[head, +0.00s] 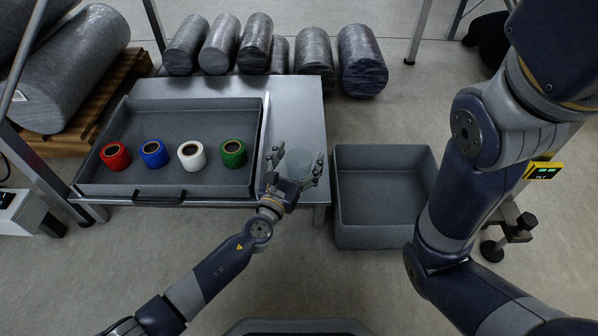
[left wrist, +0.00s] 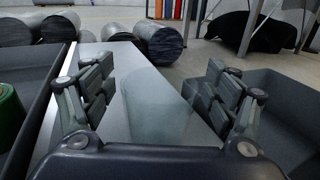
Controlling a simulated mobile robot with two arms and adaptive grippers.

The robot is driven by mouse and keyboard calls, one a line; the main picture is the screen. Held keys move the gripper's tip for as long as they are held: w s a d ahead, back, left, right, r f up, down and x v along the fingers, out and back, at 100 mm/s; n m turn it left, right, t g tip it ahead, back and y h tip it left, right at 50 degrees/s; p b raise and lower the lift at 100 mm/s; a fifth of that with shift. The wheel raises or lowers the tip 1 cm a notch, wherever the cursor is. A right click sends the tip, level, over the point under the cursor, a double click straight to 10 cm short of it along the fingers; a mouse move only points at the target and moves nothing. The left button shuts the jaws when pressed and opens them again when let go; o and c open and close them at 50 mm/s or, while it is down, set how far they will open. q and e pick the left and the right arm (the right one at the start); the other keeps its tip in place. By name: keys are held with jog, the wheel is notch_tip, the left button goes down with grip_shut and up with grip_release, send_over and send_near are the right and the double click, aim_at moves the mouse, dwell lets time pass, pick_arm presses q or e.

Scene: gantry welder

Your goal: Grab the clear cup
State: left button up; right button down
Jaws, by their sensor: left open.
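The clear cup (head: 300,163) stands at the right edge of the metal table, a faint see-through shape. My left gripper (head: 296,165) is open, with its fingers on either side of the cup. In the left wrist view the cup (left wrist: 155,108) shows between the two open fingers (left wrist: 158,100), with a gap to the finger at its right; its lower part is hidden by the gripper's body. Whether a finger touches it I cannot tell. My right arm stands at the right of the head view; its gripper is out of sight.
A grey tray (head: 218,187) on the metal table (head: 299,97) holds a red roll (head: 115,156), a blue roll (head: 153,153), a white roll (head: 191,155) and a green roll (head: 233,152). An empty grey bin (head: 385,239) stands right of the table. Several wrapped rolls (head: 361,62) lie behind.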

pick_arm(q)
jog(key=c, duration=1.1)
